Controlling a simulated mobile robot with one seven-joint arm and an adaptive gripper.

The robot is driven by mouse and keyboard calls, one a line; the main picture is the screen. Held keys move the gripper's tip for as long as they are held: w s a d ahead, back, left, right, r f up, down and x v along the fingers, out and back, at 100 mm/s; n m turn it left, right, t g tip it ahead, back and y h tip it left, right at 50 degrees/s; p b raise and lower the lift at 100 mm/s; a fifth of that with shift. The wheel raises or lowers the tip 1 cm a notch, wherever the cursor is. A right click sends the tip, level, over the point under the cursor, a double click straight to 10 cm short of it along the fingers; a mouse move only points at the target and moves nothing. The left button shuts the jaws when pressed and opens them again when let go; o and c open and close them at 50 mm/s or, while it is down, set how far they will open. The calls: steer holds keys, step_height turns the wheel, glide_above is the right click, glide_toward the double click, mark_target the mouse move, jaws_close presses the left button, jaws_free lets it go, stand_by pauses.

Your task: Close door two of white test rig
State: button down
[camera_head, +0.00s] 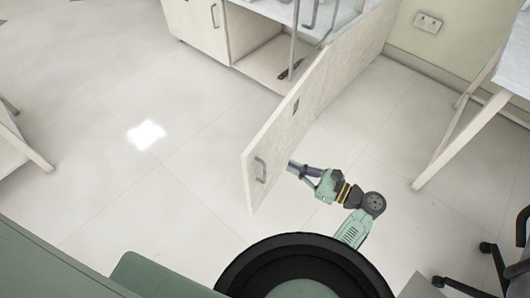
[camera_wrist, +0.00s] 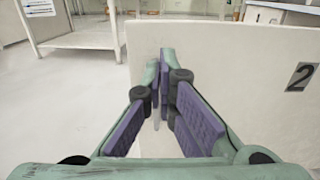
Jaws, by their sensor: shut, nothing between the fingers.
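The open door (camera_head: 310,95) is a pale panel swung out from the white test rig (camera_head: 250,45), with a grey handle (camera_head: 260,168) near its free end. In the wrist view, the door (camera_wrist: 235,95) fills the right side and bears a dark label "2" (camera_wrist: 301,76). Contact cannot be told.
The rig's cupboard stands open with a small dark item (camera_head: 290,69) inside. Another closed door (camera_head: 200,22) is at its left. A white table (camera_head: 470,110) and a dark chair (camera_head: 500,265) stand at the right. The floor left of the door is clear.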

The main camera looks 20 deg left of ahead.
mark_target(256, 150)
steer(key=a, duration=0.3)
steer(key=w+a+p, duration=0.1)
steer(key=a, duration=0.6)
steer(key=shift+w+a, duration=0.2)
steer(key=shift+w, duration=0.15)
steer(key=shift+a, duration=0.1)
